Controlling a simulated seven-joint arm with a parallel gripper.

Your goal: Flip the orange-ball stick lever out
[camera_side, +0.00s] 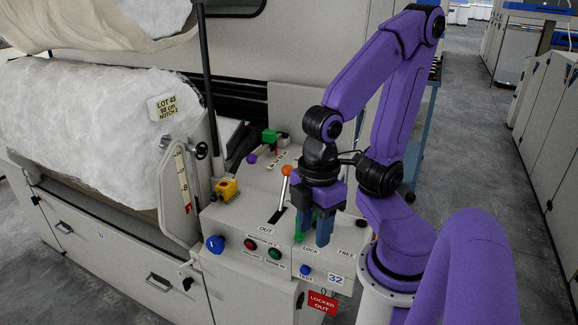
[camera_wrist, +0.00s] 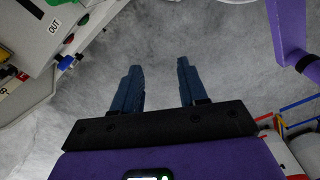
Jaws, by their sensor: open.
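The orange-ball stick lever (camera_side: 286,171) stands up from a dark slot in the top of the grey control box (camera_side: 250,212). Its ball end leans up and away from the "OUT" label (camera_side: 265,230), which is printed near the front of the slot. My gripper (camera_side: 324,240) hangs fingers down just right of the lever, apart from it. In the wrist view my gripper (camera_wrist: 160,65) is open, with two blue fingers and only grey floor between them. The "OUT" label (camera_wrist: 55,25) shows there at upper left; the orange ball is not in that view.
A green handle (camera_side: 300,228) stands beside my fingers near the "LOCK" and "FREE" labels. The box front carries a blue knob (camera_side: 215,244), a red button (camera_side: 250,244), a green button (camera_side: 275,253) and a red "LOCKED OUT" tag (camera_side: 323,302). A yellow switch box (camera_side: 227,190) sits left of the lever.

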